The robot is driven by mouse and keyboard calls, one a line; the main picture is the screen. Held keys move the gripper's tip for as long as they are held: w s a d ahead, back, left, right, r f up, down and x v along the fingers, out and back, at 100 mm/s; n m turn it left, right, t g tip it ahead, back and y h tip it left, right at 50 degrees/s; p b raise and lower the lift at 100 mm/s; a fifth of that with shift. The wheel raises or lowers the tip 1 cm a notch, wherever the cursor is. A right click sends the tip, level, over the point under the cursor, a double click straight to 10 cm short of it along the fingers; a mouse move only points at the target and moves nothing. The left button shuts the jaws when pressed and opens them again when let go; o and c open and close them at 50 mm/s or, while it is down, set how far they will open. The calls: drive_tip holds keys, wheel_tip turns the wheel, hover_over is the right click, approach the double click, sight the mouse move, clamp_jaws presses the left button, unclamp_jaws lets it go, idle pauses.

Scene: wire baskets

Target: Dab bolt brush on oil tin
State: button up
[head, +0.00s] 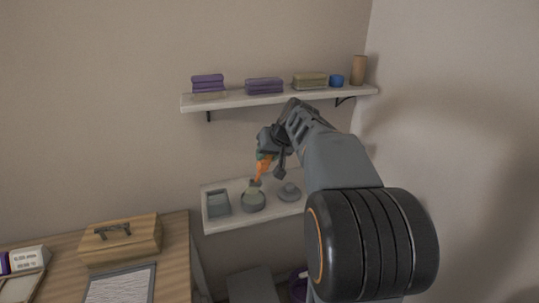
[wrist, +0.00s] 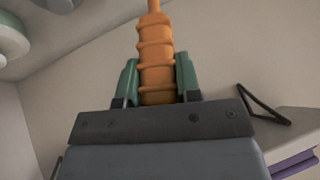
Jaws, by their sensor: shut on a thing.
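My gripper (head: 268,150) is above the lower shelf, shut on the bolt brush (head: 263,168). The brush has an orange handle and points down. In the wrist view its ribbed orange handle (wrist: 156,50) stands between the green finger pads of my gripper (wrist: 158,85). A round grey-green tin (head: 253,204), which looks like the oil tin, stands on the lower shelf right under the brush. The brush's lower end is at or just above the tin's opening; I cannot tell whether it touches inside. The bristles are too small to make out clearly.
The lower shelf (head: 240,224) also holds a square grey tray (head: 217,204) left of the tin and a round lid-like piece (head: 289,191) to its right. An upper shelf (head: 235,101) carries folded cloths (head: 264,86), a blue pot (head: 336,80) and a brown cylinder (head: 358,69). A wooden box (head: 120,240) stands lower left.

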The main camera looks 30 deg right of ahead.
drive_tip(key=shift+r+p, duration=1.7)
drive_tip(key=shift+r, duration=0.95)
drive_tip(key=shift+f, duration=0.1)
